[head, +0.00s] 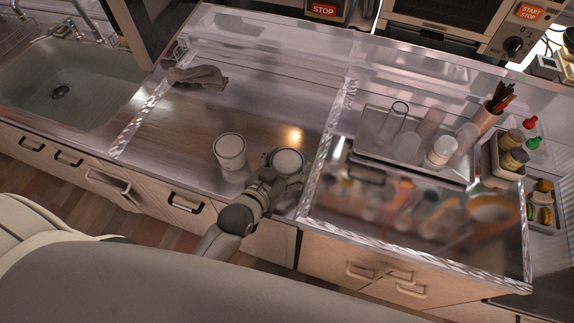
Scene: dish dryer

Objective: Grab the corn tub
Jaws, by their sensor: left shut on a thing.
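My left gripper (283,178) is at the front of the metal counter, near its edge. It is shut on a round white-topped tub (288,162), which stands upright between the fingers. A second white-topped tub (230,152) stands just to the left, apart from the gripper. A third tub with a white lid (441,151) stands on a tray to the right. No label can be read, so I cannot tell which tub is corn. My right gripper is not in view.
A metal tray (372,150) with clear cylinders stands at right. A bin of bottles (495,165) and a cup of utensils (488,117) are farther right. The counter's left middle is clear.

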